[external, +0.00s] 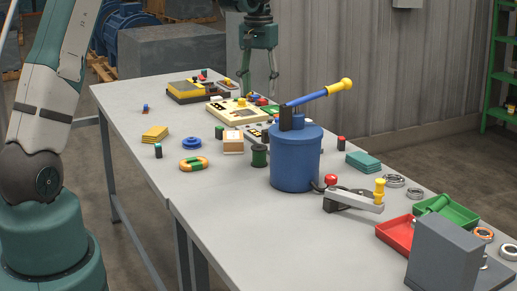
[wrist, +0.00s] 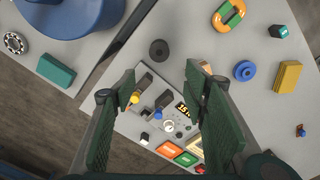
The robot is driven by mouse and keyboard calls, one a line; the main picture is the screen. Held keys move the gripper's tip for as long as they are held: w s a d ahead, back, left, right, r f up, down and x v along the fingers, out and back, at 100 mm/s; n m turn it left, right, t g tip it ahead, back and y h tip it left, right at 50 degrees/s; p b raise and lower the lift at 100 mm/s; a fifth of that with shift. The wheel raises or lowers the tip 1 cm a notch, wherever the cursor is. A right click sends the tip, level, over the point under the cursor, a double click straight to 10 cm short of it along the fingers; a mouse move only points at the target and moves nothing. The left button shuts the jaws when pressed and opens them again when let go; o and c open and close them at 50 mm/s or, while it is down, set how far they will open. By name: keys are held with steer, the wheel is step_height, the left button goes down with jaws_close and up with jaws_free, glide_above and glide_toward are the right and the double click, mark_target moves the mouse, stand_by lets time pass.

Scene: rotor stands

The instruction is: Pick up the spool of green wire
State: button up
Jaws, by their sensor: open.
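The spool of green wire (external: 259,155) stands upright on the workbench, just left of the blue drum in the external view. In the wrist view it shows from above as a dark round disc (wrist: 159,50), ahead of the fingertips and roughly centred between them. My gripper (external: 258,88) is high above the far part of the bench, fingers pointing down, well apart from the spool. In the wrist view both fingers of my gripper (wrist: 160,75) are spread wide with nothing held between them.
A blue drum (external: 295,160) with a yellow-tipped lever stands close beside the spool. A small wooden box (external: 233,142), an orange-green ring (external: 193,164) and a blue spool (external: 191,143) lie to its left. A control panel (wrist: 165,115) shows between my fingers. The front left bench is clear.

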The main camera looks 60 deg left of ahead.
glide_above(259, 147)
step_height(259, 147, down, 15)
steer(key=shift+s+f, duration=0.1)
steer(key=shift+f, duration=0.1)
steer(key=shift+f, duration=1.15)
steer(key=shift+f, duration=0.1)
steer(key=shift+f, duration=2.5)
steer(key=c, duration=0.9)
